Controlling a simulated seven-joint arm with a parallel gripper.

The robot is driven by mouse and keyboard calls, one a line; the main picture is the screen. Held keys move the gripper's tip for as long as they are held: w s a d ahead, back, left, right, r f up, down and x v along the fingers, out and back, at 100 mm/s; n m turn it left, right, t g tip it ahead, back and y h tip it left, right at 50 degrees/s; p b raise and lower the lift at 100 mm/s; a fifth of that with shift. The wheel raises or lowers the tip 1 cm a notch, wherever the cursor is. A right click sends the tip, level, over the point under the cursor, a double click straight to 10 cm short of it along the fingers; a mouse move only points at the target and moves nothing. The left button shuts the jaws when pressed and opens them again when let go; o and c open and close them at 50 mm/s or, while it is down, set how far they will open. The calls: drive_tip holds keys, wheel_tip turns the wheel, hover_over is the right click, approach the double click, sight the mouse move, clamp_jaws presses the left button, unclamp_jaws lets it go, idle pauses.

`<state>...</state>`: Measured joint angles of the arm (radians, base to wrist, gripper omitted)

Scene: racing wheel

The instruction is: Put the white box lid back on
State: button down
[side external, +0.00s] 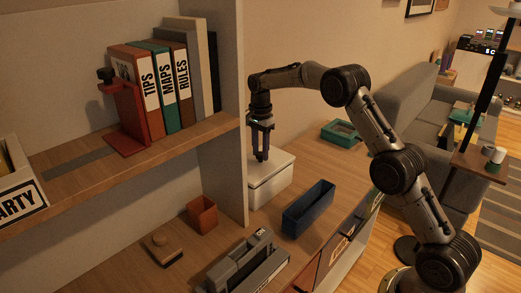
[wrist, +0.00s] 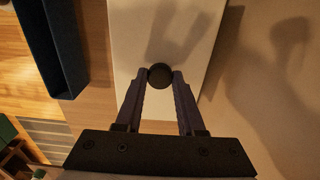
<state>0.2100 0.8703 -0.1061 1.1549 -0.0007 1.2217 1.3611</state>
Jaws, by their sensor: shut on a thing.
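The white box (side external: 270,183) stands on the wooden counter beside the grey upright panel. Its white lid (side external: 277,165) appears to lie on top of the box in the side view; a small gap cannot be ruled out. In the wrist view the lid's flat white top (wrist: 165,25) fills the middle, with a round dark knob (wrist: 160,76) on it. My gripper (side external: 261,158) points down over the lid. Its two fingertips (wrist: 160,80) are closed against the knob from both sides. The fingers hide part of the lid in the side view.
A dark blue open bin (side external: 309,208) stands just right of the box. The grey panel (side external: 233,110) is close on the gripper's left.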

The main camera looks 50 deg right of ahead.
drive_tip(key=shift+f, duration=0.45)
idle(0.4)
drive_tip(key=shift+c, duration=2.2)
unclamp_jaws()
drive_tip(key=shift+r, duration=0.1)
